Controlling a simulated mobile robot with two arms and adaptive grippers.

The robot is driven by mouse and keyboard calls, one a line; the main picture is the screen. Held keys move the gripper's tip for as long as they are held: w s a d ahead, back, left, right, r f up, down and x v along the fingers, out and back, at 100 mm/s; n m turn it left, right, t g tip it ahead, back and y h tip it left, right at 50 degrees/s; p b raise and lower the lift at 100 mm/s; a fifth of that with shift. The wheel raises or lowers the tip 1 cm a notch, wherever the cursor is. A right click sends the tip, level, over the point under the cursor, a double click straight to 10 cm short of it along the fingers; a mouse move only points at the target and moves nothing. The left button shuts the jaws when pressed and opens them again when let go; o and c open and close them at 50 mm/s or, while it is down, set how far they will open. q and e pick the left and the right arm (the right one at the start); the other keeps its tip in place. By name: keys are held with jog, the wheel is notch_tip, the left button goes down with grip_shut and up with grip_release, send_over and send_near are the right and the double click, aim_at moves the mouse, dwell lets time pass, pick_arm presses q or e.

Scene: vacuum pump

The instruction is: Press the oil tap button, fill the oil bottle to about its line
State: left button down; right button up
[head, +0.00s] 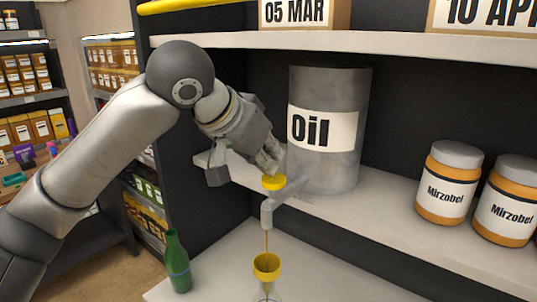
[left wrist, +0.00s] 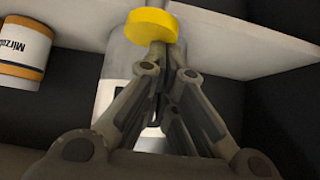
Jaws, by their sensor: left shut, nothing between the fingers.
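The grey oil drum (head: 338,170), labelled "Oil", stands on the middle shelf. Its tap (head: 267,214) sticks out over the shelf edge, with a round yellow button (head: 274,182) on top. My left gripper (head: 272,168) is shut and empty, its fingertips at the button and seemingly touching it. The button also shows at the fingertips in the left wrist view (left wrist: 153,33). A thin golden oil stream (head: 267,242) runs from the tap into a yellow funnel (head: 267,264). Below the funnel only the top of a clear bottle (head: 266,297) shows; its line and oil level are out of view.
A green bottle (head: 177,263) stands at the left of the lower surface (head: 340,270). Two orange Mirzobel jars (head: 448,184) stand right of the drum. An upper shelf (head: 400,47) with boxes runs above my left gripper.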

pick_arm(q)
jog(key=shift+f, duration=0.85)
jog(key=shift+s+f, duration=0.1)
jog(key=shift+f, duration=0.1)
dwell(7.0)
